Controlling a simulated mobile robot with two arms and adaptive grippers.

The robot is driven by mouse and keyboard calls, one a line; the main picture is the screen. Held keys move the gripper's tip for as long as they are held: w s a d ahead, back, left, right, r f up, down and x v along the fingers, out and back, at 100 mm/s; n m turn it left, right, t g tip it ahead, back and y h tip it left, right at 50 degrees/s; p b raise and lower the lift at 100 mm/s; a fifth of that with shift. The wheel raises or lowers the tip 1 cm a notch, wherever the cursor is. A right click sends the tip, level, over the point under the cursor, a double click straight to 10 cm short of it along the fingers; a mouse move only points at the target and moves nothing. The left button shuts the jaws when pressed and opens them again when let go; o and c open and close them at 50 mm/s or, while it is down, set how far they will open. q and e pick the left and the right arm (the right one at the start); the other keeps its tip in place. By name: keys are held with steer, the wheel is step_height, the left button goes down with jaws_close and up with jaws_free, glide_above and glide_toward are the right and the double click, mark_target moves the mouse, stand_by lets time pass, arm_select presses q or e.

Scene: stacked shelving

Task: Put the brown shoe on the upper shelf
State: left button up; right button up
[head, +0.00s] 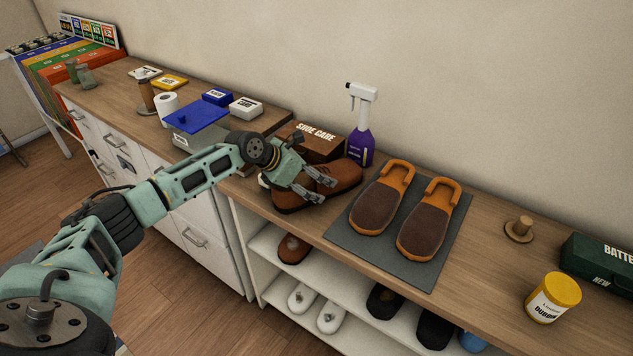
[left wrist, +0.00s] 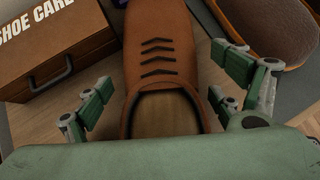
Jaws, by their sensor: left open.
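Another brown shoe (head: 293,248) stands on the white shelving (head: 262,262) under the counter. My right gripper is not in view.
A shoe care box (head: 318,141) and purple spray bottle (head: 361,135) stand behind the shoes. Orange-brown slippers (head: 425,228) lie on a grey mat (head: 343,248) to the right. A yellow-lidded tub (head: 553,297) is farther right. White shoes (head: 302,297) and dark shoes (head: 385,300) occupy the shelving.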

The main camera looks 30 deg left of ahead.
arm_select(q)
steer(key=shift+f, duration=0.1)
steer(key=shift+c, duration=0.2)
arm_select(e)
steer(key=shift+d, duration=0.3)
arm_select(q)
steer(key=c, duration=1.7)
steer(key=shift+w, duration=0.15)
steer(key=shift+c, duration=1)
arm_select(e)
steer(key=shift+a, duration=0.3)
arm_select(q)
steer(key=shift+r, duration=0.25)
